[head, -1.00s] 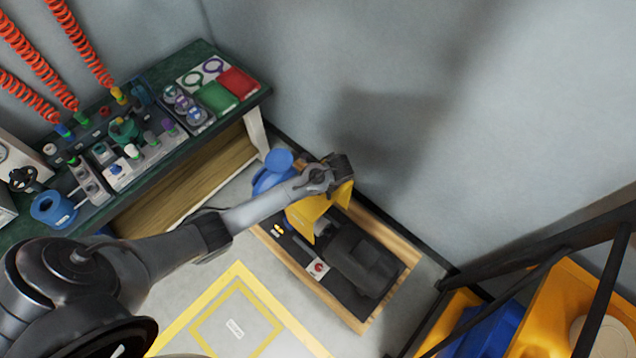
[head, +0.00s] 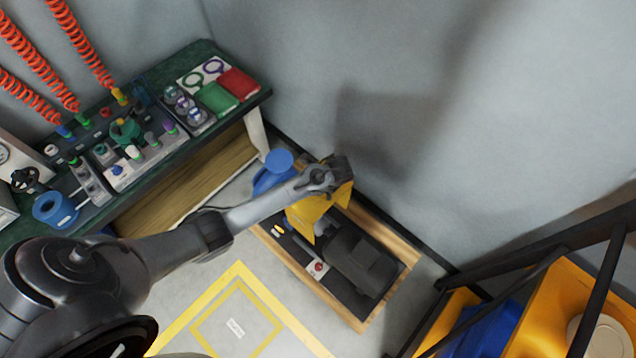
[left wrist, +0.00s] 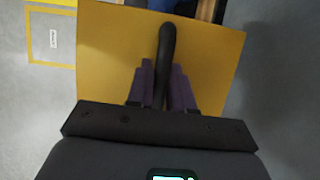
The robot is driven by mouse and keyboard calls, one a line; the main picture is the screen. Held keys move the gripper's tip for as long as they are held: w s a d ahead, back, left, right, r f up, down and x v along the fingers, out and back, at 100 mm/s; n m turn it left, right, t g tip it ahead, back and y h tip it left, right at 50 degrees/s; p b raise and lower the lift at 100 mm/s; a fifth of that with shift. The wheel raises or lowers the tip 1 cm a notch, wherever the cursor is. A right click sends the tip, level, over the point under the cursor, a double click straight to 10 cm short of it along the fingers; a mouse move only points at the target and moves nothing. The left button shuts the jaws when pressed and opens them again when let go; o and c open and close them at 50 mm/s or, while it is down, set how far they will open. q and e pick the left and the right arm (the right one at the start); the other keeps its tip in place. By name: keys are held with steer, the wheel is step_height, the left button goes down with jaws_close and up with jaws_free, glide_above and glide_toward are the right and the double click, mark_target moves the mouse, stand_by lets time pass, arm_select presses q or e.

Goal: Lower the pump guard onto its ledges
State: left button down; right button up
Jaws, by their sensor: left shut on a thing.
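The yellow pump guard (head: 308,213) hangs over the far-left part of the pump base in the head view. Its flat yellow top (left wrist: 105,60) fills much of the left wrist view, with a black bar handle (left wrist: 166,45) across it. My left gripper (head: 338,174) is shut on the handle, and its purple-grey fingers (left wrist: 162,88) stand on either side of it. The dark motor (head: 358,258) sits on the base (head: 372,318) to the right of the guard. The ledges and the guard's lower edge cannot be made out. My right gripper is not in view.
A blue pump part (head: 272,170) stands left of the guard. A green-topped workbench (head: 192,57) with fittings and coiled red hoses is at the upper left. A dark-framed rack with yellow and blue bins (head: 487,330) is at the lower right. A yellow-marked floor square (head: 235,325) is empty.

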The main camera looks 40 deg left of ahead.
arm_select(q)
steer(key=shift+w, duration=0.1)
stand_by(0.6)
step_height(320, 180, down, 9)
steer(key=b, duration=0.5)
stand_by(0.9)
steer(key=shift+f, duration=0.1)
steer(key=shift+f, duration=0.15)
stand_by(0.3)
steer(key=shift+f+b, duration=2.15)
steer(key=shift+f, duration=0.65)
steer(key=shift+f+b, duration=1.1)
steer(key=shift+f, duration=0.4)
